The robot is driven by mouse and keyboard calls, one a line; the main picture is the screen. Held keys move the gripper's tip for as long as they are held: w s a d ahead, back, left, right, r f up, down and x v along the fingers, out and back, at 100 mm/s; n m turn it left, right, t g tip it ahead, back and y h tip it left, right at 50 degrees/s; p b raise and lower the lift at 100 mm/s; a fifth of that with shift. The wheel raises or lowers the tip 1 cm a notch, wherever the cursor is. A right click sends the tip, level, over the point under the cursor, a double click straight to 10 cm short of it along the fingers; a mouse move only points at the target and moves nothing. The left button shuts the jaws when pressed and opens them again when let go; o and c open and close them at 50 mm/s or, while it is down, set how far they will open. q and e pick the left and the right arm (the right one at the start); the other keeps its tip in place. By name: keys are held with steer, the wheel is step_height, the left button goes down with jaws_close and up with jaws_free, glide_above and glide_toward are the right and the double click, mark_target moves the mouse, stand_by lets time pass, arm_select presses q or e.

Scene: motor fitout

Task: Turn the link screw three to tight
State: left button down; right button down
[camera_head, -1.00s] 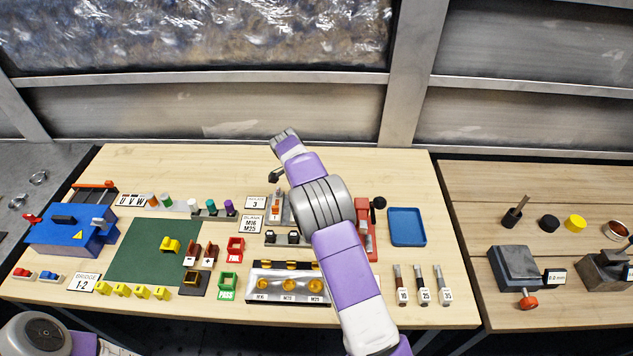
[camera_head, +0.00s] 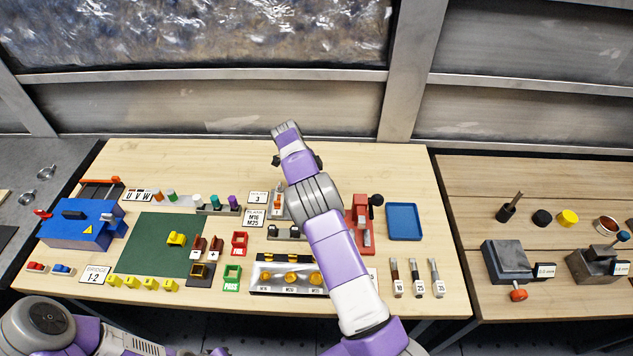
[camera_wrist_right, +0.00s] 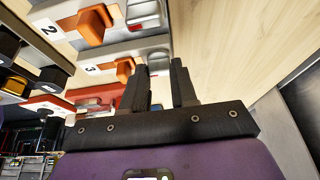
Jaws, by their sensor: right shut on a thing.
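In the right wrist view, my right gripper (camera_wrist_right: 160,75) has its two dark fingers on either side of a small grey piece (camera_wrist_right: 158,62), which looks like link screw three. It sits beside the orange lever (camera_wrist_right: 125,70) on the grey base marked 3 (camera_wrist_right: 90,69). The fingertips hide most of the piece, so its turn angle cannot be read. In the head view, the number 3 label (camera_head: 258,198) and an orange lever (camera_head: 278,196) show left of my right forearm, while wrist and arm hide the screw. My left arm enters at the bottom left; its gripper is not clearly visible.
Station 2 with its orange lever (camera_wrist_right: 95,24) is close to the right gripper. A red press-like tool (camera_head: 362,225) and a blue tray (camera_head: 404,222) stand right of the arm. A green mat (camera_head: 150,250) and blue box (camera_head: 80,225) lie left. The table's back strip is clear.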

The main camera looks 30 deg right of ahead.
steer(key=c, duration=0.9)
jaws_free()
steer(key=p+v, duration=0.1)
steer(key=v, duration=0.6)
steer(key=shift+r, duration=0.25)
steer(key=shift+w, duration=0.1)
